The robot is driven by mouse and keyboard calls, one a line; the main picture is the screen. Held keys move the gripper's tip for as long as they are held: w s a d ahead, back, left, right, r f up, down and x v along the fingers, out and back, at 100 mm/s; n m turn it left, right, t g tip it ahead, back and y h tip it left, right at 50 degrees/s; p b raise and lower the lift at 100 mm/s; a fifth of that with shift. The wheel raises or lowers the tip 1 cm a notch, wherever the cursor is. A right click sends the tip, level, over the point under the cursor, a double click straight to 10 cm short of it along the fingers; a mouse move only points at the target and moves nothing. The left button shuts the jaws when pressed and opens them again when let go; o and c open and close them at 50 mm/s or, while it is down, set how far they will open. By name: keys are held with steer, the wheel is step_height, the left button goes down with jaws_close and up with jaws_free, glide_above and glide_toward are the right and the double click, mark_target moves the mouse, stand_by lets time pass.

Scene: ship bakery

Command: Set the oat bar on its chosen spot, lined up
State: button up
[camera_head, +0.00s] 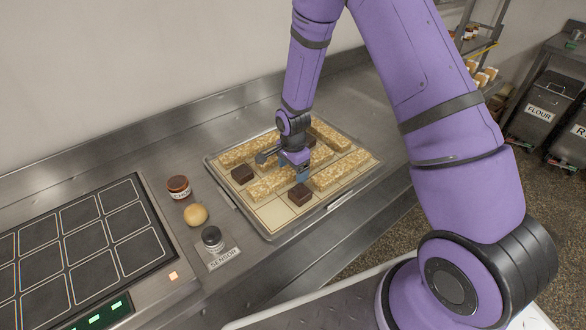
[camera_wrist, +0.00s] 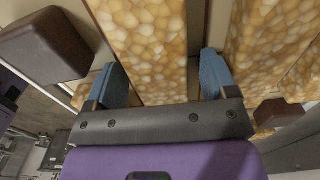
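Long, pale, grainy oat bars lie on a tray (camera_head: 272,232) marked with grid lines, including a front-left oat bar (camera_head: 268,187) and a right oat bar (camera_head: 343,170). My gripper (camera_head: 284,166) is low over the middle of the tray. In the wrist view my gripper (camera_wrist: 163,78) has its blue fingers apart, on either side of one oat bar (camera_wrist: 155,45). A gap shows between that bar and the right finger; contact at the left finger is unclear. My gripper and arm hide part of the bars in the head view. I cannot tell which spot is the chosen one.
Dark brown blocks sit among the bars, one at left (camera_head: 242,174) and one at the front (camera_head: 300,195). Left of the tray stand a jar (camera_head: 178,187), a round bun (camera_head: 196,215) and a knob labelled SENSOR (camera_head: 212,238). Bare cream grid shows at the tray's front-left.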

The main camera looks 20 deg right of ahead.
steer(key=shift+r, duration=0.15)
steer(key=s+d+r+n+t, duration=0.1)
steer(key=s+r+n, duration=0.1)
steer(key=r, duration=1)
steer(key=s+d+r+n, duration=0.1)
steer(key=s+r, duration=0.1)
steer(key=r, duration=1.1)
steer(key=s+d+r+n+t, duration=0.2)
steer(key=s+r+n, duration=0.3)
steer(key=s+r, duration=0.3)
steer(key=s+d+r+n+t, duration=0.2)
steer(key=s+r+n, duration=0.4)
steer(key=s, duration=1.1)
steer(key=shift+s+d+r, duration=0.2)
steer(key=shift+d+r, duration=0.25)
steer(key=shift+r, duration=1.2)
